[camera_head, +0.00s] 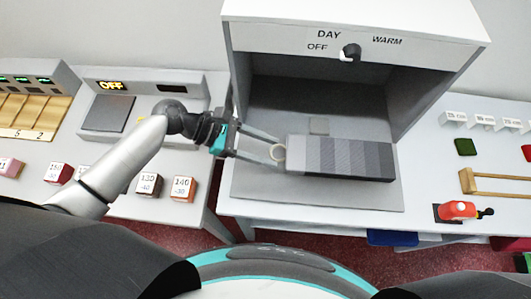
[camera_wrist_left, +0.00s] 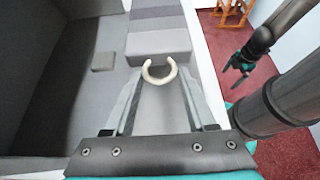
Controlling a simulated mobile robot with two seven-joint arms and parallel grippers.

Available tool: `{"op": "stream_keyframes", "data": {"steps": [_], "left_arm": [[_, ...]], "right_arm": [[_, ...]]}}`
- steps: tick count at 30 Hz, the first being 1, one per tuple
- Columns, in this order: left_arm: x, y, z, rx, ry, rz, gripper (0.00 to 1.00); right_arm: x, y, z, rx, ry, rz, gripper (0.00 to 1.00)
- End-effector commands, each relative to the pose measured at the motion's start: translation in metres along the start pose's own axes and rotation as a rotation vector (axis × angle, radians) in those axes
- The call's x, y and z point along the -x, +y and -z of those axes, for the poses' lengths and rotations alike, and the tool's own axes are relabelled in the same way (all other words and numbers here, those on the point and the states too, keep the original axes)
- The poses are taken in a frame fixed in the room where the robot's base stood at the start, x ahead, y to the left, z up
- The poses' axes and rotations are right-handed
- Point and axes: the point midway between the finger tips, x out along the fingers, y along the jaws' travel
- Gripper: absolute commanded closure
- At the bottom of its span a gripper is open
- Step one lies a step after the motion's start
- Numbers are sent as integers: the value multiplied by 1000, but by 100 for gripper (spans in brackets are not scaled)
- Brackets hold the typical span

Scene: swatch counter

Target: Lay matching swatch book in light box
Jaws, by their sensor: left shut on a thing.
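The light box (camera_head: 240,30) stands open at the front, its inside dim. A dial (camera_head: 349,52) is on its top panel among the words DAY, OFF and WARM. A swatch book (camera_head: 340,157) in grey bands, with a cream ring at its left end, is over the front of the box floor. I cannot tell if it touches the floor. My left gripper (camera_head: 281,153) is shut on the book at its ring (camera_wrist_left: 159,72). A small grey square (camera_head: 319,125) lies behind the book.
A scale (camera_head: 108,112) reading OFF and several labelled small blocks are on the left counter. On the right counter are a brass frame (camera_head: 495,181), a red tool (camera_head: 457,210) and several small coloured blocks. A gap with red floor separates the left counter from the box's counter.

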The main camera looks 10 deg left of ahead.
Motion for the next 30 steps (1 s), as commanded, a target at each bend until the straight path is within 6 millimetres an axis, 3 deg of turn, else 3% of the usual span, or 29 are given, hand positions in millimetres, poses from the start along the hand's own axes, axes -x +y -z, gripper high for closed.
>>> {"op": "stream_keyframes", "data": {"steps": [14, 30], "left_arm": [[-16, 19, 28, -1, -2, -2, 100], [-38, 18, 65, -1, -3, 0, 100]], "right_arm": [[-52, 2, -3, 2, 3, -3, 3], [-72, 2, -4, 2, 3, -4, 3]]}}
